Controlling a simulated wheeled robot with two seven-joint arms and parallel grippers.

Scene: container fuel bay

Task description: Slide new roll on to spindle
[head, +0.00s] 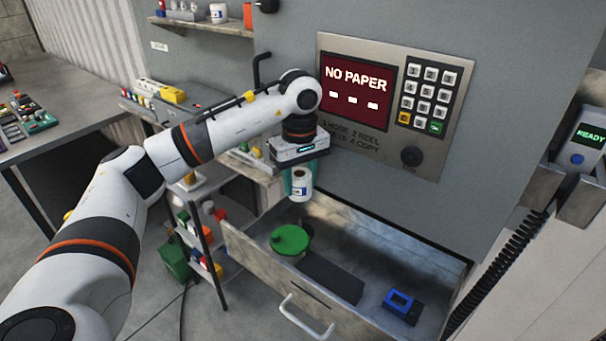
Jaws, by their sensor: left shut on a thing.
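My left gripper (299,172) reaches in from the left and points down in front of the grey machine. It is shut on a small white roll with a blue label (300,187). The roll hangs upright above the back left part of the open drawer (272,267), apart from what lies inside. My right gripper is not in view.
The drawer also holds a dark block (331,275) and a blue device (400,303); its floor between them is clear. The machine's screen (357,87) reads NO PAPER. A shelf rack (205,235) stands left of the drawer. A coiled black cable (480,275) hangs at right.

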